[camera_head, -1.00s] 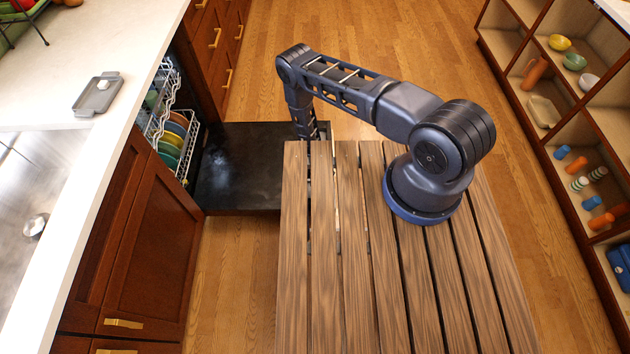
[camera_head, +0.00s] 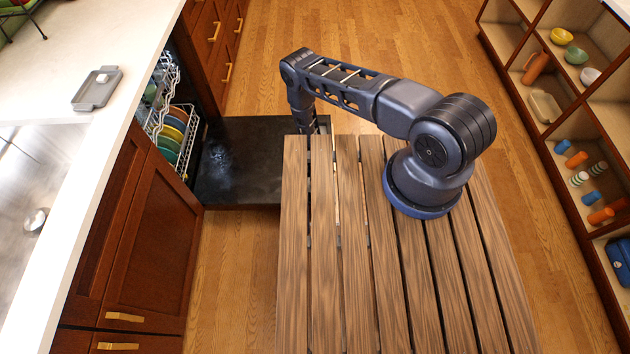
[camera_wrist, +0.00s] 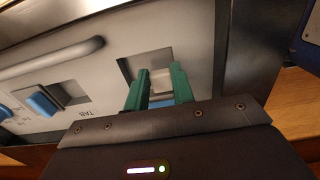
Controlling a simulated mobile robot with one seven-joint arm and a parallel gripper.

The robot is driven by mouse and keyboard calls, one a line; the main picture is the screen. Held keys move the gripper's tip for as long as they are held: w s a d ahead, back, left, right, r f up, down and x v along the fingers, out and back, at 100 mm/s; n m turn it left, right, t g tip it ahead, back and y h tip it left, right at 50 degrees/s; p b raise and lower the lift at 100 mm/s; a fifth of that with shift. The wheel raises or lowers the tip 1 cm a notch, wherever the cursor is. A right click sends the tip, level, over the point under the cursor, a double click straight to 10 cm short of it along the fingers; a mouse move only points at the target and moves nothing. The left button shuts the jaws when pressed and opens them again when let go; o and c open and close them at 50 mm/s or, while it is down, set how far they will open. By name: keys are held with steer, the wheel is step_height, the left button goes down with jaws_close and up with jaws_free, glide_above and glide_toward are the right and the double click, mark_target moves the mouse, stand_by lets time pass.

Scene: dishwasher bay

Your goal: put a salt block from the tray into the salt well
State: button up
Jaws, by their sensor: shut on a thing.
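My gripper (camera_wrist: 158,88) has two green fingers, shut on a pale salt block (camera_wrist: 160,84) that is mostly hidden between them. The fingertips are at a square recess in the light grey panel, which looks like the salt well (camera_wrist: 125,68). I cannot tell how far the block is inside it. In the head view, the grey tray (camera_head: 84,102) lies on the counter with a small white block (camera_head: 103,78) on it. My gripper is hidden there behind my slatted deck, over the open black dishwasher door (camera_head: 235,175).
The panel has a bar handle (camera_wrist: 60,60) and a tab compartment with a blue piece (camera_wrist: 42,103). A rack (camera_head: 172,130) with plates stands left of the door. A sink (camera_head: 30,190) and shelves (camera_head: 585,110) flank the bay. Floor (camera_head: 235,280) is clear left of my deck.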

steer(key=shift+f, duration=0.3)
stand_by(0.7)
steer(key=o, duration=1)
steer(key=shift+o, duration=0.2)
steer(key=shift+r, duration=3.5)
